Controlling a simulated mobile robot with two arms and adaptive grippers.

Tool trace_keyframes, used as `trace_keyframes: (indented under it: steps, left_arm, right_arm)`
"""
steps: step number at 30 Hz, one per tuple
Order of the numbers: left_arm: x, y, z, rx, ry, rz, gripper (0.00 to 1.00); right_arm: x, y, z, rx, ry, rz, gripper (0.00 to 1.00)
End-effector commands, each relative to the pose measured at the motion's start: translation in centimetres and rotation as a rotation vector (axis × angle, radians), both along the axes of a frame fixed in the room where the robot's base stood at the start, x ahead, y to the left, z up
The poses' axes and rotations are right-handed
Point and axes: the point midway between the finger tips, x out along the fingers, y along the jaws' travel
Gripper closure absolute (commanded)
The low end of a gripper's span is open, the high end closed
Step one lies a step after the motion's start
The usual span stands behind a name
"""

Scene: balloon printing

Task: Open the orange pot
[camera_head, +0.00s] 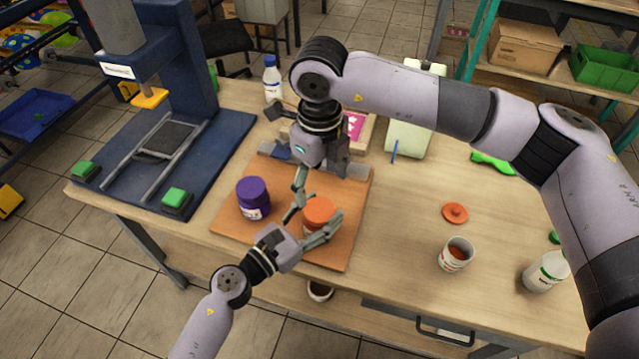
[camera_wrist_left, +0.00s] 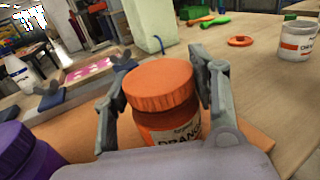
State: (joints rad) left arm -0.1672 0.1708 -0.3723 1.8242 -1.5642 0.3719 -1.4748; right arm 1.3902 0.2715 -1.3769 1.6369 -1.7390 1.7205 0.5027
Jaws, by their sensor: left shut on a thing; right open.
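The orange pot (camera_head: 318,214) stands on the brown board with its ridged orange lid on. In the left wrist view the lid (camera_wrist_left: 160,84) sits on the jar, and a white label (camera_wrist_left: 182,136) shows below it. My left gripper (camera_head: 314,213) has its fingers on both sides of the pot; they also flank it in the left wrist view (camera_wrist_left: 160,100). My right gripper (camera_head: 318,172) is open and empty, pointing down over the board behind the pot.
A purple pot (camera_head: 253,198) stands left of the orange pot on the board (camera_head: 345,225). A blue press (camera_head: 185,140) is at the left.

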Motion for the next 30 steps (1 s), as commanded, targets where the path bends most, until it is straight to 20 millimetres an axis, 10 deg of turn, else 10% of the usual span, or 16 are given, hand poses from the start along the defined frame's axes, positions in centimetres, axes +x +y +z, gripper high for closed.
trace_keyframes:
  steps: [11,30]
  left_arm:
    - [0.0,0.0,0.0,0.001,0.0,0.001,1.0]
    - [0.0,0.0,0.0,0.001,0.0,0.001,1.0]
  right_arm:
    - [0.0,0.0,-0.2,0.004,0.0,-0.353,0.29]
    - [0.0,0.0,-7.8,0.004,0.0,-0.362,0.29]
